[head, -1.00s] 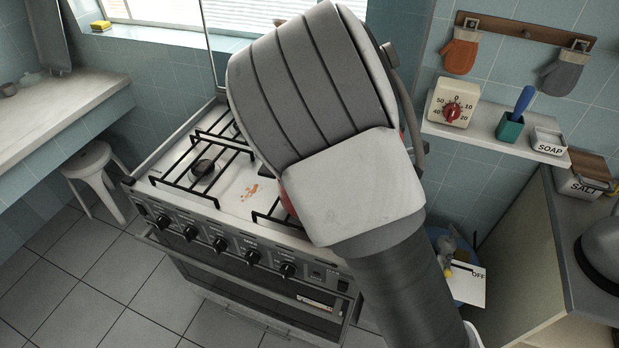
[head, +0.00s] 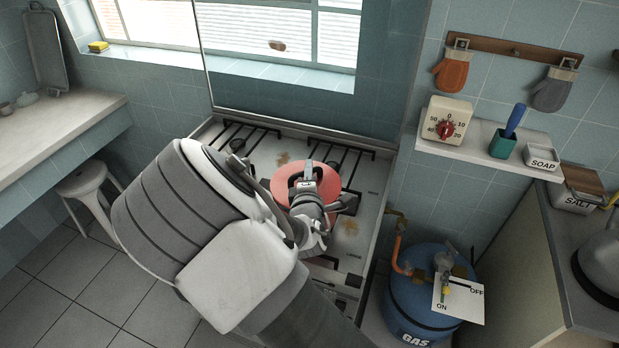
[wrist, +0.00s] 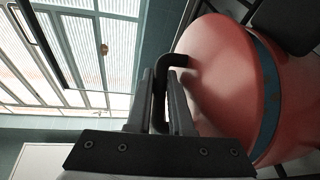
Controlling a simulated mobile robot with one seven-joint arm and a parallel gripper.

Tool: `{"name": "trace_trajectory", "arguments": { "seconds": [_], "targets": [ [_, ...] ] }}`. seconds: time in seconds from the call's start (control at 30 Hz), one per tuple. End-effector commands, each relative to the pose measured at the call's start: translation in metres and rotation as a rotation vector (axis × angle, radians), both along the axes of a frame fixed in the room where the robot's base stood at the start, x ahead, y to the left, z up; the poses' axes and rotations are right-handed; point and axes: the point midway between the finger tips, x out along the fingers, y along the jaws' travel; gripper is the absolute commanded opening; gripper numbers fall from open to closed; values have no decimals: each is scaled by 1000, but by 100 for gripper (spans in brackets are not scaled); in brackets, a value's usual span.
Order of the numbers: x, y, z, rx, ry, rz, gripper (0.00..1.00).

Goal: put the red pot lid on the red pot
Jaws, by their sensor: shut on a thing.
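The red pot lid (head: 318,170) is a round red disc over the stove in the head view. It also fills the right of the wrist view (wrist: 208,55). My gripper (wrist: 166,85) is shut on its dark loop handle (wrist: 176,59). More red, which looks like the wall of the red pot (wrist: 298,92), shows past a blue-grey band along the lid's edge. In the head view my arm and the lid hide most of the pot. I cannot tell whether the lid rests fully on it.
The stove top (head: 262,160) has black grates around the lid and a raised glass cover behind. A blue gas bottle (head: 425,300) stands to the right of the stove. A shelf (head: 480,150) with a timer, brush cup and soap hangs on the right wall.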

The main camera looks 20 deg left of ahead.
Motion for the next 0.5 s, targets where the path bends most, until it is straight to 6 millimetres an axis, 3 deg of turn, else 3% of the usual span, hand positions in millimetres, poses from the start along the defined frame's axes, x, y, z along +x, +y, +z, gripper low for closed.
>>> {"name": "trace_trajectory", "arguments": {
  "seconds": [0.2,0.5],
  "targets": [
    [0,0,-21,-1,0,1,0],
    [0,0,-23,0,-1,1,0]
  ]
}}
